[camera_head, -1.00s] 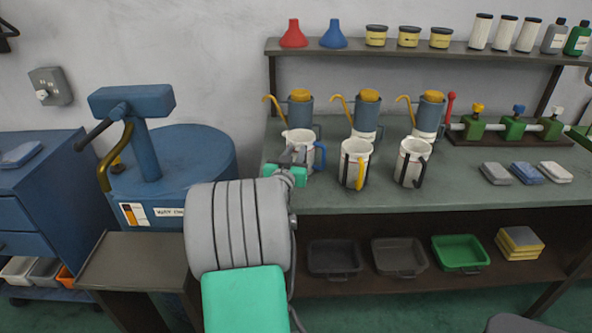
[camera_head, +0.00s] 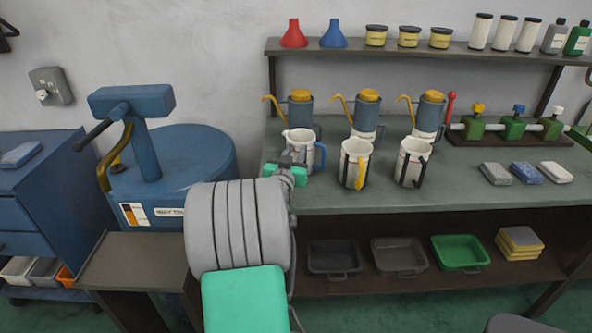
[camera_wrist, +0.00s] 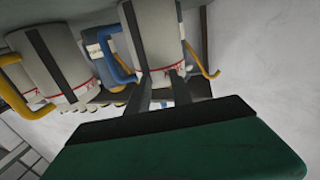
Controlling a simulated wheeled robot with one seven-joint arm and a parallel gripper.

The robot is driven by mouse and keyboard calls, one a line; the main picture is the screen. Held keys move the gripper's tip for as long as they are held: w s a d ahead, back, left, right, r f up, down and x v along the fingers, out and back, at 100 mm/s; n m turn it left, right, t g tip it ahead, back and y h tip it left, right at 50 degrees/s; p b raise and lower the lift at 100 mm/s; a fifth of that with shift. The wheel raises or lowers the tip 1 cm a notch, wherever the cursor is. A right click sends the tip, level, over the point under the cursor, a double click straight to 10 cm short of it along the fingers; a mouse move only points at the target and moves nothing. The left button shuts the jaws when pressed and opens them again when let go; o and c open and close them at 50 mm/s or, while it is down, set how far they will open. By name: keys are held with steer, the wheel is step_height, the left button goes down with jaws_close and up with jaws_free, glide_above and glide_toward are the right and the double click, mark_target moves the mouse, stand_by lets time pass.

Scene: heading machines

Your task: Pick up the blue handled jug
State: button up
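The blue handled jug (camera_head: 299,143) is a pale, upright jug on the workbench, with its blue handle on the right. It is the leftmost of the front row of jugs. In the wrist view the jug (camera_wrist: 152,32) is at the top centre, with its blue handle to its left. My gripper (camera_head: 290,160) is at the near side of the jug and hides part of its lower body. In the wrist view the two dark fingers of my gripper (camera_wrist: 162,88) are apart and reach towards the jug. Whether they touch it is unclear.
A jug with a yellow handle (camera_head: 353,165) stands close on the right, then one with a black handle (camera_head: 411,163). Grey-blue cans with yellow tops (camera_head: 367,115) stand behind. A blue drum machine (camera_head: 190,165) is on the left. The bench front (camera_head: 400,195) is clear.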

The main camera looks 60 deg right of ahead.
steer(key=o, duration=1.6)
steer(key=shift+c, duration=0.2)
